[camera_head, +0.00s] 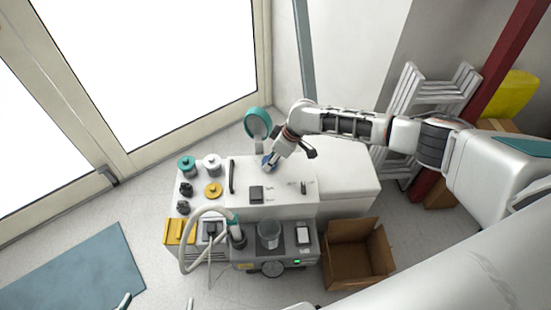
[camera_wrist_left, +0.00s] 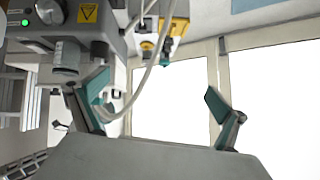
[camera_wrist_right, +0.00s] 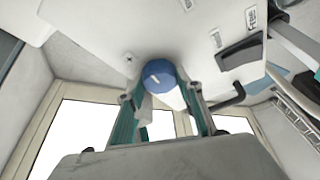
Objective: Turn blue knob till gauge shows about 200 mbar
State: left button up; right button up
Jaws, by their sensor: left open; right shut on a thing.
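The blue knob (camera_wrist_right: 158,74) sits on the pale machine panel, with a short white mark on its face, in the right wrist view. My right gripper (camera_wrist_right: 162,98) has its teal-padded fingers on either side of it, shut on it. In the head view the knob (camera_head: 267,161) is partly hidden by my right gripper. A round teal-rimmed gauge (camera_head: 258,122) stands just behind; its reading is too small to tell. My left gripper (camera_wrist_left: 160,112) is open and empty in the left wrist view; only its tips show at the head view's bottom edge.
The white cabinet (camera_head: 340,185) carries the panel with black handles and a switch. A grey unit (camera_head: 275,250) with a hose and a cup stands in front. An open cardboard box (camera_head: 355,262) is at its right; a blue mat (camera_head: 75,268) lies on the floor at left.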

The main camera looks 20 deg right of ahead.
jog(key=m+p, duration=0.1)
jog(key=m+t+p, duration=0.1)
jog(key=p, duration=0.1)
jog(key=shift+a+r+m+h, duration=0.2)
jog(key=shift+r+m+h, duration=0.2)
jog(key=m+p, duration=0.1)
jog(key=p, duration=0.1)
jog(key=m+h+p, duration=0.1)
jog(key=shift+s+f+m+p, duration=0.15)
jog(key=shift+f+m+p, duration=0.15)
jog(key=shift+f+p, duration=0.1)
pick_arm(q)
notch_tip(320, 180, up, 6)
jog(key=d, duration=0.1)
jog(key=shift+d+n, duration=0.25)
jog(key=shift+n, duration=0.05)
jog(key=shift+r+p, duration=0.3)
pick_arm(e)
jog(key=shift+f+m, duration=0.1)
jog(key=shift+m, duration=0.2)
jog(key=o, duration=1.1)
pick_arm(q)
jog(key=shift+w, duration=0.1)
pick_arm(e)
jog(key=v, duration=1.2)
jog(key=shift+s, duration=0.2)
jog(key=shift+s+a+f, duration=0.1)
jog(key=shift+a, duration=0.05)
